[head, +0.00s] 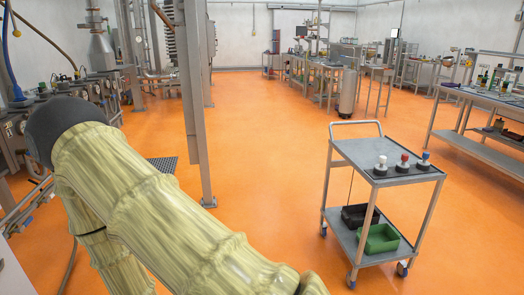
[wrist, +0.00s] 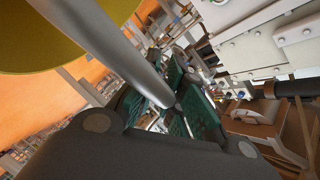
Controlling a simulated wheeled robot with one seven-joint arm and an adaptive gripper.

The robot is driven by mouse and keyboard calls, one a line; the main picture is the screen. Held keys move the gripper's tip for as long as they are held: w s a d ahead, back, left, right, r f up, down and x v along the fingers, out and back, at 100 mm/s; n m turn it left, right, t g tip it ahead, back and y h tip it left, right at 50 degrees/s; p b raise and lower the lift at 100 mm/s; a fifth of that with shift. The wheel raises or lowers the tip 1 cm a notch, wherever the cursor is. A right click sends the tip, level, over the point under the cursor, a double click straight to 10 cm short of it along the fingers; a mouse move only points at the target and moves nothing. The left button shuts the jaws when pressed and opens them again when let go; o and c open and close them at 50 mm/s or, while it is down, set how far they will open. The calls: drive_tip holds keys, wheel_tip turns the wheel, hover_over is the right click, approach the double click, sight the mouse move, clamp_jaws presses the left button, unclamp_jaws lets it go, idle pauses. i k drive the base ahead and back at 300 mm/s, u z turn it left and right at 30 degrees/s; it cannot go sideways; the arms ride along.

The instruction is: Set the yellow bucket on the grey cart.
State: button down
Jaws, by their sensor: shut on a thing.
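The grey cart (head: 355,150) stands at the right of the head view, with a flat top shelf, a lower shelf and a push handle at its far left end. The yellow bucket (wrist: 60,35) shows only in part, at the upper left of the wrist view. A grey bar, which looks like its handle, runs from it down to my gripper (wrist: 170,102). My gripper is shut on this bar between its green finger pads. The bucket and my gripper are out of the head view, where only my arm shows. The bucket's base and contents are hidden.
Three small knobs, white (head: 381,165), red (head: 403,162) and blue (head: 424,160), stand toward the right of the cart's top. Black (head: 358,215) and green (head: 379,238) bins sit on its lower shelf. A metal post (head: 197,110) rises left of the open orange floor.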

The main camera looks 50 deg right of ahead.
sight(372, 148)
drive_tip(key=z, duration=0.45)
drive_tip(key=i, duration=2.25)
drive_tip(key=z, duration=0.4)
drive_tip(key=i, duration=1.05)
drive_tip(key=z, duration=0.8)
drive_tip(key=i, duration=0.9)
drive_tip(key=z, duration=1.2)
drive_tip(key=i, duration=0.9)
drive_tip(key=z, duration=0.5)
